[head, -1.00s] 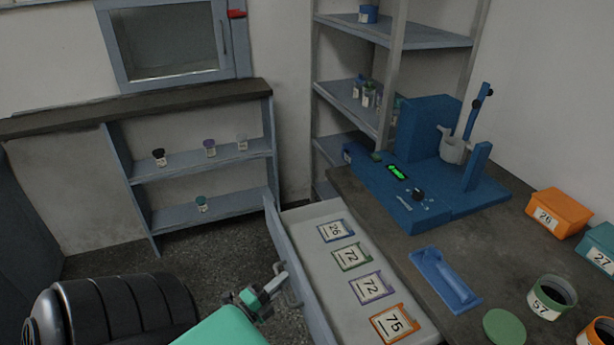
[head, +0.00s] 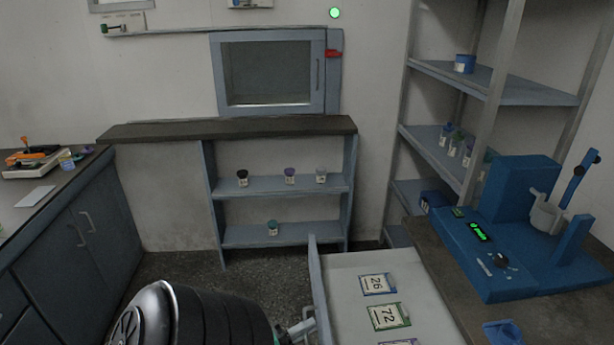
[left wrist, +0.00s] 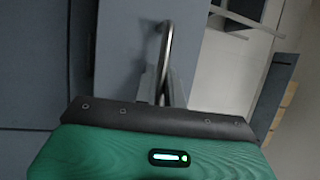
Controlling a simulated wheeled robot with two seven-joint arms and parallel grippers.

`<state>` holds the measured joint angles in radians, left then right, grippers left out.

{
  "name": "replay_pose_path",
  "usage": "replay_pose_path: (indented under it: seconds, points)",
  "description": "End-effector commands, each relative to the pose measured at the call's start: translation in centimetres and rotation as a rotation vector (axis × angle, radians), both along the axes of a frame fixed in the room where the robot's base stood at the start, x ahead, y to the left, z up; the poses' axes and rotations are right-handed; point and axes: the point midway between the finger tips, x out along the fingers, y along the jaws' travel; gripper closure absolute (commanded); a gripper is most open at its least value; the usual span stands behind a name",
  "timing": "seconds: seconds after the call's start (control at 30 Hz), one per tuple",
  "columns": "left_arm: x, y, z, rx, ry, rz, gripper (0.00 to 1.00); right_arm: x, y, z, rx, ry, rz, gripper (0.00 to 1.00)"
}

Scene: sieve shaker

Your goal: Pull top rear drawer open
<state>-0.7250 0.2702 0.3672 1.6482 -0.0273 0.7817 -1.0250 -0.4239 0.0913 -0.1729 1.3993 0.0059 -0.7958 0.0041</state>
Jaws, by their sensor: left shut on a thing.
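The drawer (head: 349,276) stands open beside the dark-topped bench, with its grey front panel (head: 318,290) on the left and numbered cards inside. Its metal bar handle (left wrist: 167,45) shows in the left wrist view. My left gripper (head: 303,326) is at the outer face of the drawer front, partly cut off by the lower picture edge. In the left wrist view my left gripper (left wrist: 163,88) is shut on the handle. My right gripper does not show in either view.
A blue shaker machine (head: 510,245) stands on the bench (head: 440,258). Open shelves with bottles (head: 450,140) are behind it. A low shelf unit (head: 280,183) stands at the back wall. Dark floor (head: 230,275) is clear left of the drawer. A cabinet (head: 80,235) is at far left.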

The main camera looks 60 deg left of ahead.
Motion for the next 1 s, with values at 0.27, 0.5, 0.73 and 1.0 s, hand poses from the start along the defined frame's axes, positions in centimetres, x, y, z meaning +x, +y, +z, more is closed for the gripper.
replay_pose_path:
  seconds: [0.27,0.5,0.73,1.0]
  points:
    - [0.0,0.0,-0.1,-0.001,0.002,0.001,0.81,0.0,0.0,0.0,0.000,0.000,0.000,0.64]
    - [-1.3,0.0,-0.4,0.000,0.002,0.002,0.81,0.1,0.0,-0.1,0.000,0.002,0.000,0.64]
    - [-6.1,0.0,-1.4,-0.002,0.006,0.003,0.81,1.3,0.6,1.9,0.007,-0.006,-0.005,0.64]
    - [-11.5,-0.1,-2.4,-0.001,0.005,0.002,0.81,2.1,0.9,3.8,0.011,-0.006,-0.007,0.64]
